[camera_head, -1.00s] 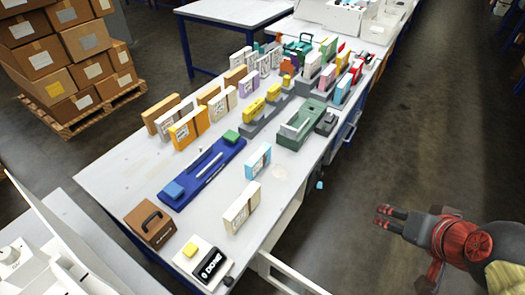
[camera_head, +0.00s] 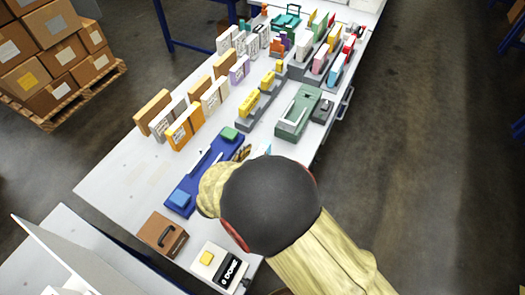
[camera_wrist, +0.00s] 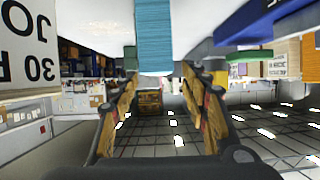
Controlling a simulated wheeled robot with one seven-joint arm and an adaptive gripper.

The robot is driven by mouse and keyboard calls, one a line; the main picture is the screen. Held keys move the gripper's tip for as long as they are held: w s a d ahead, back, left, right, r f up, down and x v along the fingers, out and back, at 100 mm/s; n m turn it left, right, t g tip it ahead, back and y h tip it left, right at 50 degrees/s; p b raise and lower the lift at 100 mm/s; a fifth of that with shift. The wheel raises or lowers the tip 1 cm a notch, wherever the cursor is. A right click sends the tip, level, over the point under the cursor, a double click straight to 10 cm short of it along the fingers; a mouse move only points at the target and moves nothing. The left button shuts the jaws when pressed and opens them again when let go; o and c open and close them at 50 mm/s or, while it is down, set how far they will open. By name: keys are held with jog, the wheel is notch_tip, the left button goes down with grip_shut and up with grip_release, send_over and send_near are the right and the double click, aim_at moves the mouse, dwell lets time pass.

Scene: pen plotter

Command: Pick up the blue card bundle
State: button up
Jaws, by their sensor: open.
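The blue card bundle (camera_wrist: 154,38) stands upright at the top centre of the wrist view. My gripper (camera_wrist: 158,88) is open, one finger on each side of the picture. The bundle lies ahead, in line with the gap between the fingertips. I cannot tell whether its lower end is between them. Nothing is gripped.
A white lettered block (camera_wrist: 28,50) stands close on the left in the wrist view. A blue base (camera_head: 192,186) with a green block (camera_head: 229,133) lies beside the bundle. A green machine (camera_head: 298,112) stands behind. A brown box (camera_head: 161,235) and a DOME-marked unit (camera_head: 230,268) sit near the front.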

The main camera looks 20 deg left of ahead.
jog(key=shift+s+d+f, duration=0.1)
jog(key=shift+f, duration=0.15)
jog(key=shift+w+f, duration=0.2)
jog(key=shift+w, duration=0.05)
jog(key=b+x, duration=0.3)
jog(key=x, duration=0.4)
jog(key=shift+w, duration=0.1)
jog(key=shift+r, duration=0.15)
jog(key=shift+c, duration=0.9)
grip_shut()
